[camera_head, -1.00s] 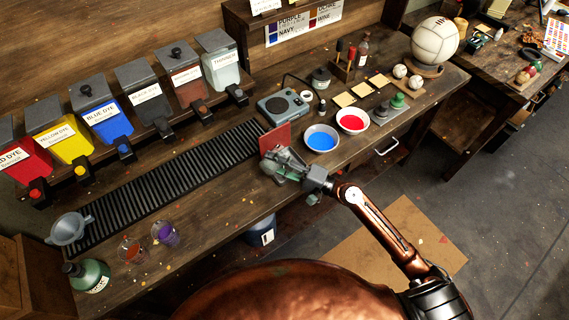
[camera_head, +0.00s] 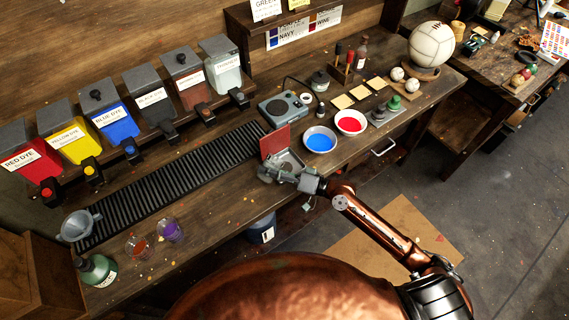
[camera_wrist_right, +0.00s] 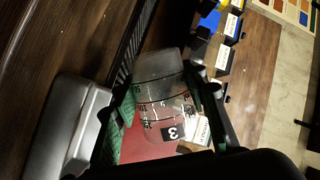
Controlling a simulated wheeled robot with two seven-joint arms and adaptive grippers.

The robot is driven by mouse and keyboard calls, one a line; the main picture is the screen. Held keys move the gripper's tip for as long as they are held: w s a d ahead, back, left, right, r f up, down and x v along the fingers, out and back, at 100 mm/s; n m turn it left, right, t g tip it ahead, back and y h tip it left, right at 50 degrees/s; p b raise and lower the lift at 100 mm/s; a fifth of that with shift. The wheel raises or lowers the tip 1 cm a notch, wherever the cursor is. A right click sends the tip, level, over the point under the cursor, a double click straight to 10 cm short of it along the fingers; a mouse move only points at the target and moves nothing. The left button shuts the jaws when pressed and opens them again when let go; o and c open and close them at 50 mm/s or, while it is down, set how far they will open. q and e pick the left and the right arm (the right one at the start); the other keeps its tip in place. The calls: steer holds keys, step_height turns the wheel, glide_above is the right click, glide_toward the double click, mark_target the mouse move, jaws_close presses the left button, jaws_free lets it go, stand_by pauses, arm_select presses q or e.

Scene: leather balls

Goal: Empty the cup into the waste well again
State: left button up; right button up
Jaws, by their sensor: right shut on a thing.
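My right gripper (camera_head: 272,174) is shut on a clear cup (camera_wrist_right: 160,92) at the bench's front edge. The wrist view shows the cup between the green finger pads, with dark graduation marks and a black label reading 3. The cup looks tilted; I see no coloured liquid in it, but cannot tell whether it is empty. The waste well (camera_head: 291,160) is a grey metal basin with a raised red lid (camera_head: 275,141), right beside the gripper. The basin's metal rim (camera_wrist_right: 68,125) shows left of the cup in the wrist view. My left gripper is not in view.
A blue bowl (camera_head: 320,139) and a red bowl (camera_head: 350,122) stand right of the well. A hotplate (camera_head: 285,107) is behind it. A long black grate (camera_head: 175,185) runs left. Cups with orange (camera_head: 138,244) and purple (camera_head: 171,231) stand at the front left, near a funnel (camera_head: 78,225).

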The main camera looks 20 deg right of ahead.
mark_target(269, 182)
steer(key=n+p, duration=0.1)
steer(key=p, duration=0.1)
steer(key=n+h+p, duration=0.1)
steer(key=n+p, duration=0.1)
steer(key=shift+a+r, duration=0.1)
steer(key=shift+r, duration=0.15)
steer(key=shift+o, duration=0.2)
steer(key=n+p, duration=0.1)
steer(key=p, duration=0.1)
steer(key=s+a+f+n+h+p, duration=0.1)
steer(key=p, duration=0.1)
steer(key=a+f+n+h+p, duration=0.1)
steer(key=n+p, duration=0.1)
steer(key=shift+s+a, duration=0.2)
steer(key=shift+s, duration=0.05)
steer(key=shift+s+a+f+p, duration=0.15)
steer(key=shift+f+p, duration=0.05)
steer(key=shift+p, duration=0.35)
steer(key=shift+s+a+f+n+h, duration=0.15)
steer(key=shift+f+n+h, duration=0.1)
steer(key=shift+f+n, duration=0.3)
steer(key=shift+s+a+f+n+h, duration=0.15)
steer(key=shift+f+n+h, duration=0.1)
steer(key=shift+f+n, duration=0.25)
steer(key=shift+w, duration=0.1)
